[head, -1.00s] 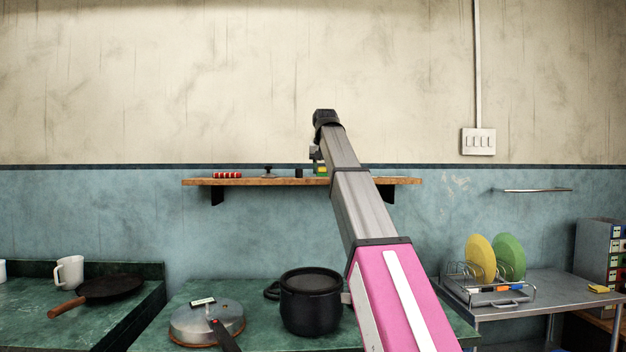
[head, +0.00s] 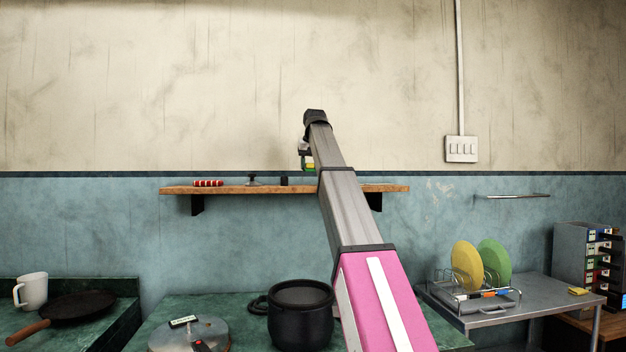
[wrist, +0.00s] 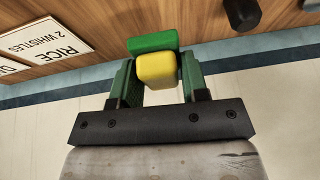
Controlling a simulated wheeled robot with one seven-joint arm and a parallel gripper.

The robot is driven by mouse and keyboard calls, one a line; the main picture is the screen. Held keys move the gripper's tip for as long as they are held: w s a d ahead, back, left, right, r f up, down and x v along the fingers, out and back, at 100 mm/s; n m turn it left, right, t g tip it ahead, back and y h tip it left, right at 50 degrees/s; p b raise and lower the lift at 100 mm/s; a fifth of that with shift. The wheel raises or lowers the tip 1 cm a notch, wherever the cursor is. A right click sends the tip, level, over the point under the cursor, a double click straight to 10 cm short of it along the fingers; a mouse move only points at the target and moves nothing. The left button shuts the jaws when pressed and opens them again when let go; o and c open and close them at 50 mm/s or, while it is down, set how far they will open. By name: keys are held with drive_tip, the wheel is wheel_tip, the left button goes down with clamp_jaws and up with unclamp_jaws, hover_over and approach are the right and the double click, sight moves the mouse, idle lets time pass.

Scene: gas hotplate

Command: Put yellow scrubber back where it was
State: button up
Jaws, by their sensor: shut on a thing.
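The yellow scrubber (wrist: 156,71), a yellow block with a green layer (wrist: 153,42), is between the two dark green fingers of my gripper (wrist: 157,78) in the wrist view. My gripper is shut on it. In the head view my gripper (head: 306,153) hangs at the end of my arm, with the small green-and-yellow scrubber (head: 308,166) at its tip. The scrubber shows a little above the wooden wall shelf (head: 228,190). My arm hides part of the shelf.
On the shelf stand a red-and-white row of items (head: 208,183), a dark knobbed object (head: 253,180) and a small black cylinder (head: 284,181). Lettered cards (wrist: 45,42) show against the wood. Below are a black pot (head: 301,325) and a dish rack (head: 475,298). Another yellow piece (head: 579,291) lies on the metal table.

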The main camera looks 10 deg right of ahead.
drive_tip(key=shift+w+d+f, duration=0.45)
drive_tip(key=shift+d+f, duration=0.2)
drive_tip(key=shift+d, duration=0.15)
drive_tip(key=shift+f, duration=1.9)
drive_tip(key=shift+f, duration=0.1)
drive_tip(key=o, duration=1)
drive_tip(key=v, duration=1.2)
